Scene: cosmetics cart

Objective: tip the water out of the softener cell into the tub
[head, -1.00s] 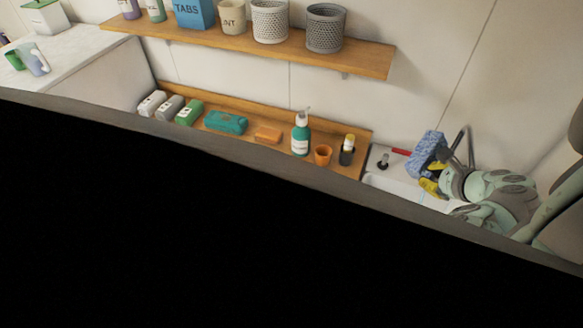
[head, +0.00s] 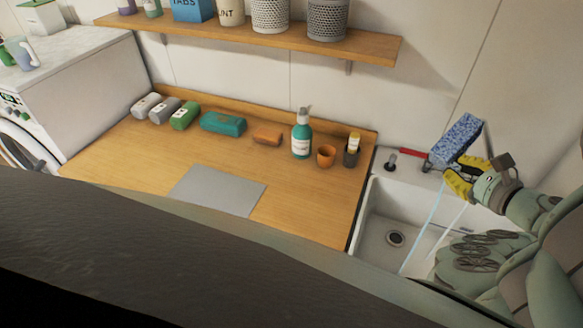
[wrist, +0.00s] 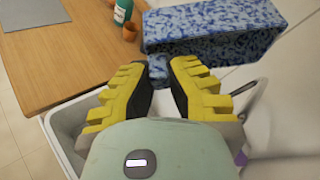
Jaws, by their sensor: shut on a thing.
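The softener cell (head: 456,139) is a blue-and-white speckled open box at the right of the head view, above the back of the white tub (head: 372,205). My gripper (head: 463,178) has yellow fingers, shut on the cell's small speckled grip. The wrist view shows this grip (wrist: 158,67) between the fingertips (wrist: 160,82), with the cell (wrist: 215,18) beyond, tilted, its hollow side partly facing the camera. A pale blue streak (head: 424,228) runs down from near the gripper into the tub; it looks like falling water. The water level inside the cell is hidden.
A red-handled tap (head: 410,153) stands on the tub's back ledge beside the cell. The wooden counter (head: 120,150) to the left holds a teal pump bottle (head: 301,135), an orange cup (head: 326,156) and several packs. A shelf (head: 250,35) hangs above.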

